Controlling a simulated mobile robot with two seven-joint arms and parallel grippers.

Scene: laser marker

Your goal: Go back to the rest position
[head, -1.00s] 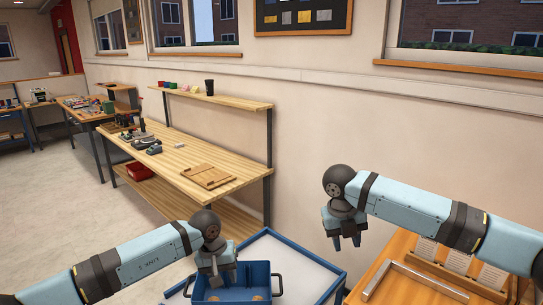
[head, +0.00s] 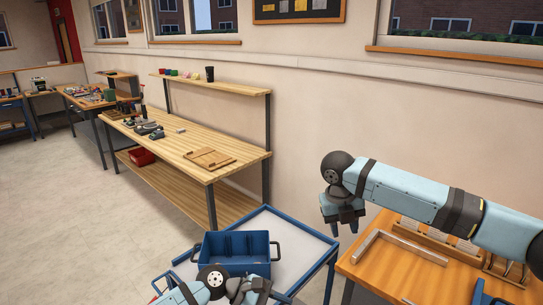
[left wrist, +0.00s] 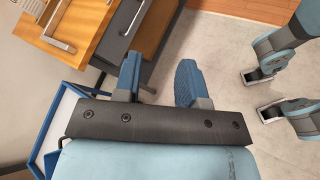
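My left gripper shows in the left wrist view (left wrist: 158,75) with its two blue fingers apart and nothing between them. In the head view my left arm is low at the bottom edge, in front of the blue bin (head: 205,248), and its fingers are hard to make out. My right gripper (head: 345,229) hangs fingers down at the left end of the wooden cabinet (head: 385,284). Its fingers are a little apart and I see nothing held.
The blue bin stands on a blue-framed cart (head: 300,252) with a pale top. A metal bar handle (head: 372,247) and a slotted wooden rack (head: 437,240) are on the cabinet. A long workbench (head: 200,145) stands along the wall. The floor at left is clear.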

